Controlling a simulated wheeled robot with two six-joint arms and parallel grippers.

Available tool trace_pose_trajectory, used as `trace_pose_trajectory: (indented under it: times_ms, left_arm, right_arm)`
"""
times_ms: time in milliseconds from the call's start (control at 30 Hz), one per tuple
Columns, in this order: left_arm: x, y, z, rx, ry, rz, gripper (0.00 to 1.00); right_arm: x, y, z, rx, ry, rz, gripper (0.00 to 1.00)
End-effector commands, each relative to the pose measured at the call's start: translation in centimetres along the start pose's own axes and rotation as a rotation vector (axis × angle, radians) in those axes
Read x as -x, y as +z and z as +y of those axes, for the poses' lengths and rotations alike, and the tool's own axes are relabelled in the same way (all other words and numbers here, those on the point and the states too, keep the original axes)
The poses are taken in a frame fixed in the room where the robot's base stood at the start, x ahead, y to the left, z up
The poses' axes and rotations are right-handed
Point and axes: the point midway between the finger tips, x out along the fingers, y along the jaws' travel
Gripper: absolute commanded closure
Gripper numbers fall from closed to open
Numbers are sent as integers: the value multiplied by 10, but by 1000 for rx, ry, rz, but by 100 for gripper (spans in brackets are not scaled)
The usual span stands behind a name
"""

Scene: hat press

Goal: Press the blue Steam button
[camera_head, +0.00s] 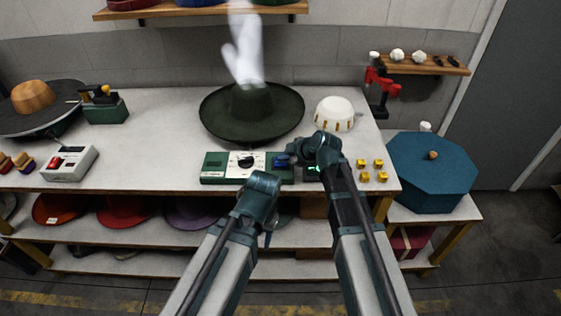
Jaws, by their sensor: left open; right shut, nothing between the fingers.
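A green control panel (214,172) with a pale dial face (246,162) lies at the front edge of the workbench, below the dark green hat (230,120). The blue Steam button (281,161) shows at the panel's right part, partly hidden by my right gripper. My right gripper (291,160) is shut and empty, right at the blue button; I cannot tell whether it touches or presses it. My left gripper (268,236) is open and empty, lower down in front of the bench edge, apart from the panel.
White steam (243,50) rises above the hat. A white bowl-like object (334,113) and several yellow blocks (370,170) are to the right. A grey box with a red switch (75,165) sits left. A blue octagonal box (432,175) stands far right.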

Motion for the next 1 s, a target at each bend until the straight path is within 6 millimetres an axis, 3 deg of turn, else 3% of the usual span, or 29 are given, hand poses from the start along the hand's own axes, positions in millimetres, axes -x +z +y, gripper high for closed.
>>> trace_pose_trajectory:
  times_ms: [367,800,1000]
  left_arm:
    - [-1,0,0,0,0,0,51]
    - [18,1,-2,0,0,0,51]
    - [17,1,-2,0,0,0,51]
  right_arm:
    - [-1,1,0,0,0,-1,100]
    - [13,-9,9,0,0,-1,100]
    - [12,-9,9,0,0,0,100]
